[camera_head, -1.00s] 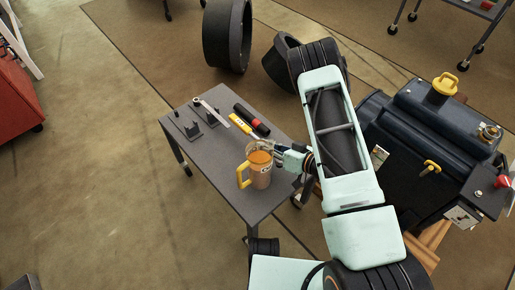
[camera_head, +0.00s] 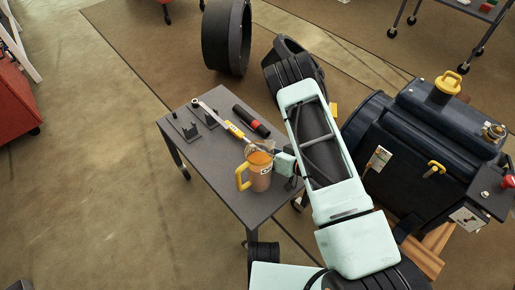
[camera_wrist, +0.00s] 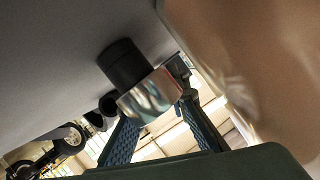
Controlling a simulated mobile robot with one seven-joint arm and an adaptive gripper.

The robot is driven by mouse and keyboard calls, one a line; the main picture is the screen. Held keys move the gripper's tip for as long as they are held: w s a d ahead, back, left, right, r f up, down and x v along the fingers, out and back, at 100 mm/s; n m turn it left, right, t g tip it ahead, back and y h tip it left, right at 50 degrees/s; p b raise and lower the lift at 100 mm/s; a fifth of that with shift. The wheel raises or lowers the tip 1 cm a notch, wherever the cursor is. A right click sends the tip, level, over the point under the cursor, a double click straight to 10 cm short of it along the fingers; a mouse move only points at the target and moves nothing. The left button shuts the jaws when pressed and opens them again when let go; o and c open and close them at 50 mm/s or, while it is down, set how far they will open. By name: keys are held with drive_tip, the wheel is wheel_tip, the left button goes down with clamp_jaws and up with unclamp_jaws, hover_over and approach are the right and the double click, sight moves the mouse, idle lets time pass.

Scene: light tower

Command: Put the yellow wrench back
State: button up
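The yellow-handled wrench (camera_head: 235,130) is on or just above the grey table in the head view. A chrome shaft with a round head lies in line with the yellow part, towards two dark brackets (camera_head: 190,128). My gripper (camera_head: 272,152) is at the near end of this line, behind the mug. In the wrist view, a chrome piece with a black end (camera_wrist: 125,65) lies between the two fingers of my gripper (camera_wrist: 160,130). The fingers stand apart. I cannot tell whether they press on it or which tool it is.
A tan mug (camera_head: 260,180) with a yellow handle stands close by my gripper and fills the right of the wrist view (camera_wrist: 250,70). A black tool with a red band (camera_head: 254,123) lies behind the wrench. The table's front left (camera_head: 208,172) is clear. A dark machine (camera_head: 400,140) stands at right.

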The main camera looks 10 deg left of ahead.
drive_tip(key=o, duration=0.3)
drive_tip(key=shift+r, duration=0.1)
drive_tip(key=shift+s+d+r, duration=0.1)
drive_tip(key=shift+d+r, duration=0.1)
drive_tip(key=shift+d, duration=0.05)
drive_tip(key=p+v, duration=0.4)
drive_tip(key=v, duration=0.7)
drive_tip(key=shift+s+d, duration=0.15)
drive_tip(key=shift+s, duration=0.05)
